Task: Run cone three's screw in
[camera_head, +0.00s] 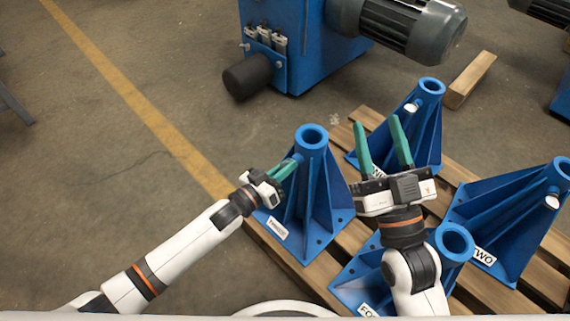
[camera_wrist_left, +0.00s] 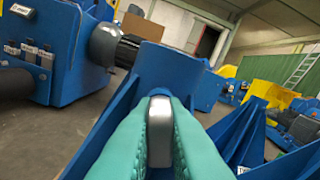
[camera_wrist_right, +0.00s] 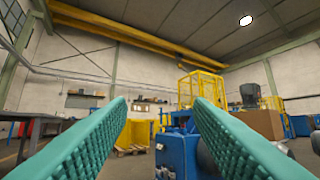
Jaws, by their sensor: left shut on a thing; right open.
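A blue ribbed cone (camera_head: 311,185) stands at the left of the pallet; its white label (camera_head: 277,229) is too small to read surely. My left gripper (camera_head: 294,162) is at this cone's upper left side. In the left wrist view its teal fingers (camera_wrist_left: 160,130) are shut on a silver, rounded screw head (camera_wrist_left: 160,132) against the blue collar (camera_wrist_left: 172,70). The screw's shank is hidden. My right gripper (camera_head: 382,140) is open and empty, raised over the pallet between the cones; its fingers also spread apart in the right wrist view (camera_wrist_right: 160,125).
Other blue cones stand at the back (camera_head: 425,115), right (camera_head: 520,210) and front (camera_head: 455,245) of the wooden pallet (camera_head: 345,135). The right one is labelled TWO; the front label starts FO. The back and right ones show pale screw heads. A blue machine (camera_head: 300,60) stands behind.

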